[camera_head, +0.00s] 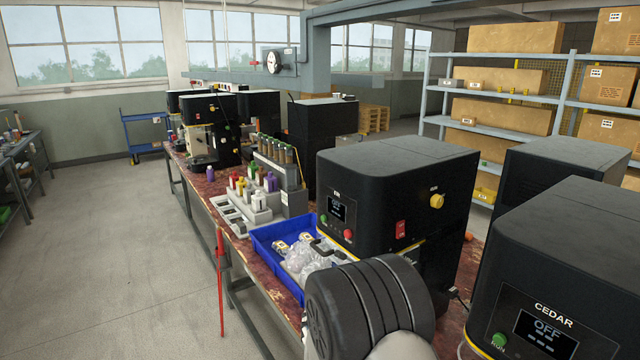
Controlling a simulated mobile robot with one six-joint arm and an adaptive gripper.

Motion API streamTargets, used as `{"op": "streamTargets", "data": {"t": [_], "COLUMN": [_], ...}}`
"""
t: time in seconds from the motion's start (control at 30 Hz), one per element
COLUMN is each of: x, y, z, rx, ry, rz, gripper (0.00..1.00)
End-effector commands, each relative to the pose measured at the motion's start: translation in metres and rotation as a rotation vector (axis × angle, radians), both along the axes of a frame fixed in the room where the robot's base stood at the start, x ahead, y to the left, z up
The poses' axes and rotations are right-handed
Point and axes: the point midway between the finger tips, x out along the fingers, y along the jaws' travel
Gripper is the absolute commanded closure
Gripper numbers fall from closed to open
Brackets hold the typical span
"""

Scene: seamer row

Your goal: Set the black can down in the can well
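My arm's large black ribbed joint (365,305) fills the bottom centre, in front of the seamer marked FIR. Two small dark pieces beyond it, over the blue bin, may be the fingertips of my gripper (329,250). I cannot tell whether they are open, shut or holding something. I cannot make out a black can. The can well is not identifiable; the lower front of the FIR seamer (385,195) is partly hidden by my arm. Its display reads OFF.
A blue bin (262,250) with clear plastic bags sits on the red-brown bench (205,185). Behind it are a grey slotted tray (228,216) and a bottle rack (292,193). The CEDAR seamer (590,270) stands close at right. The floor at left is open.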

Motion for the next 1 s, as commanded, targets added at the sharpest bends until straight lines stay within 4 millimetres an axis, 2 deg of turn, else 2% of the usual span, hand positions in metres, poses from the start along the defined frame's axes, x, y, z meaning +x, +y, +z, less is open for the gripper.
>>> {"op": "streamTargets", "data": {"t": [0.03,0.23,0.4,0.5,0.7,1.0], "x": [0.002,0.0,-0.013,-0.022,-0.032,-0.033], "y": [-0.01,-0.05,-0.095,-0.113,-0.129,-0.13], "z": [0.012,0.048,0.085,0.1,0.112,0.113], "rx": [0.004,0.009,0.001,-0.008,-0.019,-0.02], "ry": [-0.009,-0.012,-0.013,-0.012,-0.008,-0.006], "rz": [-0.005,-0.006,-0.007,-0.006,-0.003,-0.002], "gripper": [0.87,0.87,0.87,0.87,0.87,0.87]}}
